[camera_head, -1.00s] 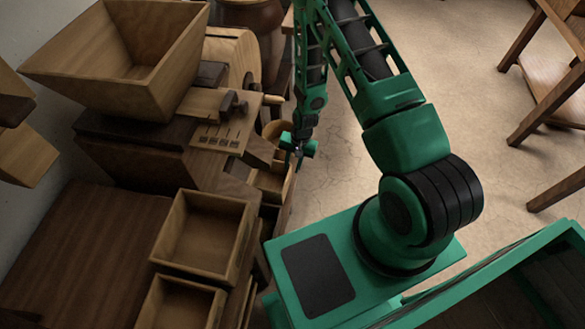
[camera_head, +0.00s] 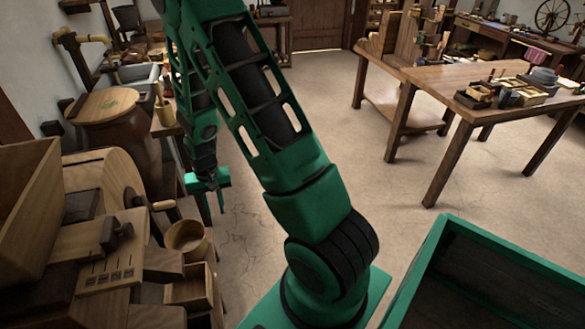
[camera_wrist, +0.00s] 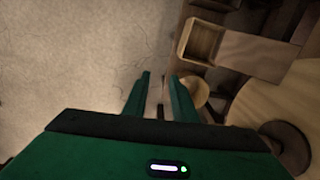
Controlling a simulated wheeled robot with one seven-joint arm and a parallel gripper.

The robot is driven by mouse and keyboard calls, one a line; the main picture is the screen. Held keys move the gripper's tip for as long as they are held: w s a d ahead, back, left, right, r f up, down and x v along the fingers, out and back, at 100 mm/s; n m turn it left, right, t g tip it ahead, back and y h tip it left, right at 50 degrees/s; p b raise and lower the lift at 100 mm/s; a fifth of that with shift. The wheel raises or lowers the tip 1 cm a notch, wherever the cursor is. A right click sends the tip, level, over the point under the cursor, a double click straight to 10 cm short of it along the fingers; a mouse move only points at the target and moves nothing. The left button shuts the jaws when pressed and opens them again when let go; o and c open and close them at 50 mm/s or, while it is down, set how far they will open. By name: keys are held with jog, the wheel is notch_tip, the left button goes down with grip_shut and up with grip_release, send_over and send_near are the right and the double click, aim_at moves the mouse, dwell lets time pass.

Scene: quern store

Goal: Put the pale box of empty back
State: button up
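My gripper (camera_head: 208,188) hangs over the floor just right of the wooden mill stand in the head view. In the wrist view its two green fingers (camera_wrist: 159,76) are apart, with nothing held between them. A small empty wooden box (camera_head: 190,287) with an open top sits low at the mill's side; a similar open box (camera_wrist: 202,41) shows in the wrist view, apart from the fingers. I cannot tell whether this is the pale box of the task. A round wooden tub (camera_head: 187,237) stands behind the box.
The wooden mill (camera_head: 95,240) fills the lower left, with a lidded barrel (camera_head: 112,130) behind it. A table (camera_head: 440,75) with small trays stands at the right. My green-rimmed bin is at the lower right. The floor between (camera_head: 330,130) is clear.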

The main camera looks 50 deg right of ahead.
jog(key=s+d+r+h, duration=0.1)
jog(key=s+d+r, duration=0.2)
jog(key=s+r, duration=0.5)
jog(key=s+d+r, duration=0.3)
jog(key=r, duration=0.8)
jog(key=s+r, duration=0.4)
jog(key=s, duration=0.4)
jog(key=s+r, duration=0.5)
jog(key=s, duration=0.4)
jog(key=shift+s+r+y, duration=0.15)
jog(key=shift+r+y, duration=0.05)
jog(key=shift+y, duration=0.2)
